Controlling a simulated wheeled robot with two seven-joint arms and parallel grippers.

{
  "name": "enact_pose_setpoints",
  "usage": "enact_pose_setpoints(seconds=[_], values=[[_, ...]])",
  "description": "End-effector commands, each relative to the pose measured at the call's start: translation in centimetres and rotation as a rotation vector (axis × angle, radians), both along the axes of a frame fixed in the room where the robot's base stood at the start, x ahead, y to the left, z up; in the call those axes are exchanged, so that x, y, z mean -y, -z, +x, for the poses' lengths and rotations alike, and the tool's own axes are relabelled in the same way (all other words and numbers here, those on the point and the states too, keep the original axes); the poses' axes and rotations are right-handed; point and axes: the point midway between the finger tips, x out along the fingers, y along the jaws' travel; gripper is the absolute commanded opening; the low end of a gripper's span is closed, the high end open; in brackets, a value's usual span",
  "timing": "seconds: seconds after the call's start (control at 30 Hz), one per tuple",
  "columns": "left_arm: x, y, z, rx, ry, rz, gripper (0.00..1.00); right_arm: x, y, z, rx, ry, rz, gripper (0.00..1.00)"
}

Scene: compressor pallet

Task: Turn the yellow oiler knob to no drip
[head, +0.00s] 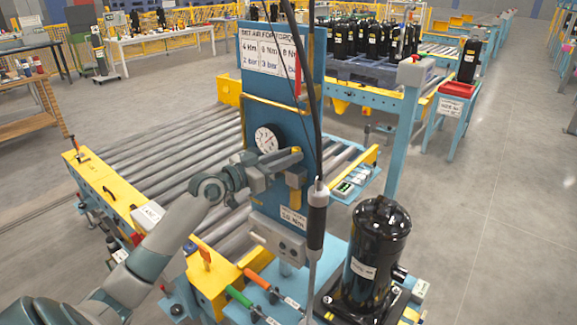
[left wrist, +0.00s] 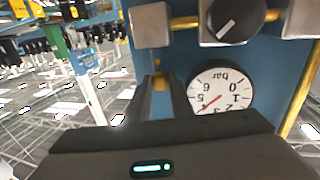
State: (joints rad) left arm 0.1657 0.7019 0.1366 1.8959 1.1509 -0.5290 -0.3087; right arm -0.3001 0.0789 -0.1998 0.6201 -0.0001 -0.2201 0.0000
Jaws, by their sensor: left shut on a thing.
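The yellow oiler knob (head: 296,149) is a small yellow piece on the grey fitting (head: 296,177) on the blue panel (head: 310,95). In the left wrist view the knob (left wrist: 163,79) shows between my fingertips, mostly hidden by them. My left gripper (head: 297,155) reaches in from the left, in front of the panel, and is shut on the knob; its fingers (left wrist: 161,92) point at the panel in the left wrist view. The knob's setting marks cannot be read. My right gripper is in neither view.
A round pressure gauge (head: 266,139) sits just left of the knob. A black dial with a white mark (left wrist: 235,18) is near it in the wrist view. A black tool (head: 318,215) hangs in front of the panel. A black compressor (head: 375,255) stands at the lower right.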

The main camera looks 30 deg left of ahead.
Motion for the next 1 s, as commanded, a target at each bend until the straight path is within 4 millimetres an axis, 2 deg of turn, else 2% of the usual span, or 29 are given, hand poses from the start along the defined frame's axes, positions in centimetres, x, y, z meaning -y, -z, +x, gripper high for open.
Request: enact_pose_setpoints(seconds=[0.33, 0.37, 0.4, 0.43, 1.0], values=[[-0.16, -0.46, 0.01, 0.006, 0.001, -0.001, 0.00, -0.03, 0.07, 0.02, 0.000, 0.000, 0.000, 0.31], [-0.16, -0.45, 0.01, 0.006, 0.001, -0.001, 0.27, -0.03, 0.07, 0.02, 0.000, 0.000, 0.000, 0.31], [-0.15, -0.41, 0.01, 0.006, 0.001, -0.001, 0.37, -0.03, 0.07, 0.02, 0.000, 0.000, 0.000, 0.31], [-0.14, -0.38, 0.00, 0.005, 0.001, -0.001, 0.39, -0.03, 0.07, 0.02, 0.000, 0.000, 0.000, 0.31], [-0.11, 0.08, 0.00, -0.003, 0.001, 0.000, 0.39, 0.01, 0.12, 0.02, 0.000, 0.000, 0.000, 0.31]])
